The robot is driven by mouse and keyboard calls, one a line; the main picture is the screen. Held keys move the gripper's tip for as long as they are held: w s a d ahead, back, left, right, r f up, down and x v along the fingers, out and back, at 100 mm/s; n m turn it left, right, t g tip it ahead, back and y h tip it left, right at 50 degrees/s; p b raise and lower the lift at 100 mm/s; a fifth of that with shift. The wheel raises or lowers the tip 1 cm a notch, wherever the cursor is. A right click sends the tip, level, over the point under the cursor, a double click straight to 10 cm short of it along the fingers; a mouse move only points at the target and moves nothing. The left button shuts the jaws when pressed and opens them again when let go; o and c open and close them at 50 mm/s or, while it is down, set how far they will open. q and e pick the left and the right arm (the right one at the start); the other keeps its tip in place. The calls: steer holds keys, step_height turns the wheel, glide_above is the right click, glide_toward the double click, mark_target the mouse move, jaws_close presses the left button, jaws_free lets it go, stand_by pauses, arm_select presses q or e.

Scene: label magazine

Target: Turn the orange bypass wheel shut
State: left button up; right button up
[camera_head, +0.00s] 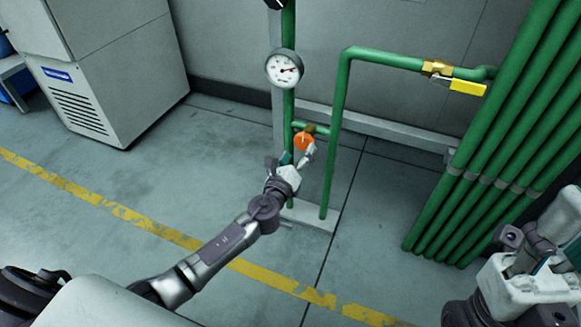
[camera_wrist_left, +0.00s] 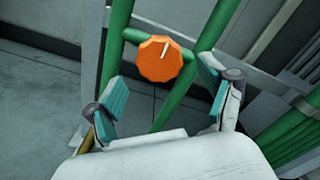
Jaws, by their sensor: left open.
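The orange bypass wheel (camera_head: 304,141) sits on a short green cross pipe between two upright green pipes. In the left wrist view the wheel (camera_wrist_left: 159,59) is a faceted knob with a white mark pointing up and slightly right. My left gripper (camera_head: 297,157) is just in front of and below the wheel. In the left wrist view the left gripper (camera_wrist_left: 163,88) is open, its teal pads apart on either side below the wheel, not touching it. My right arm shows at the lower right, but its fingertips cannot be made out clearly.
A round pressure gauge (camera_head: 284,68) stands above the wheel. A yellow-handled valve (camera_head: 467,87) is on the upper right pipe. A bank of green pipes (camera_head: 490,140) rises at the right. A grey cabinet (camera_head: 105,75) stands at the left. The floor between is clear.

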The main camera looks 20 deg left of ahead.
arm_select(q)
steer(key=s, duration=0.7)
steer(key=shift+s, duration=0.25)
